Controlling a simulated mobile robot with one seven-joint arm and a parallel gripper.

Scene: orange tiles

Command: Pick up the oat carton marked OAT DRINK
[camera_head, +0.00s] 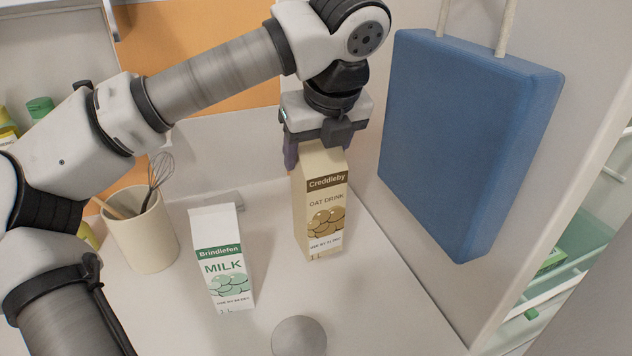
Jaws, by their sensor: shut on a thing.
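The oat carton (323,213), beige with a brown band and the words OAT DRINK, stands upright at the middle right of the white counter. My gripper (318,155) points down over it and is shut on its top. The fingers partly hide the carton's top edge. I cannot tell whether the carton's base touches the counter. A white and green milk carton (223,262) stands upright to the left and nearer, apart from the oat carton.
A cream utensil pot (143,232) with a whisk stands at the left. A blue padded board (466,140) hangs on straps close to the right of my gripper. A round grey object (299,338) is at the front. The counter right of the oat carton is clear.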

